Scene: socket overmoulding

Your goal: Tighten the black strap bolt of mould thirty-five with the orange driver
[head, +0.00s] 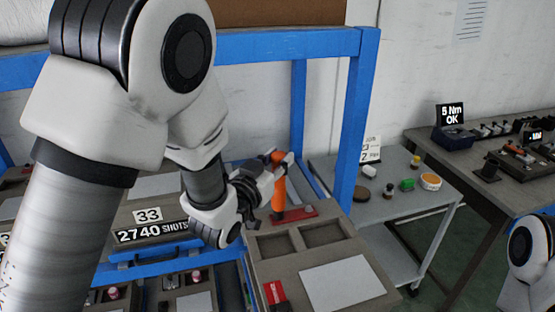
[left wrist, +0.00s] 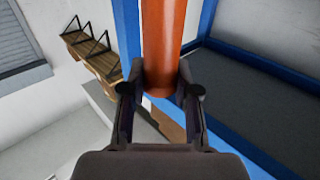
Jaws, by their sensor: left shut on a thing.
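My left gripper (head: 269,177) is shut on the orange driver (head: 279,189), which stands upright in the head view. The driver's lower end is over a red piece (head: 291,214) on the back of a grey tray; I cannot tell whether it touches. In the left wrist view the gripper (left wrist: 160,95) has a finger on each side of the orange driver (left wrist: 163,45). A mould marked 33 (head: 147,215), with a 2740 shots display, sits on the blue rack at left. Mould thirty-five and its black strap bolt cannot be made out. My right gripper does not show.
The grey tray (head: 262,268) has two empty recesses and a white sheet. A blue rack post (head: 357,120) stands close right of the driver. A grey cart (head: 388,208) holds small items. A bench behind carries a "5 Nm OK" display (head: 450,114).

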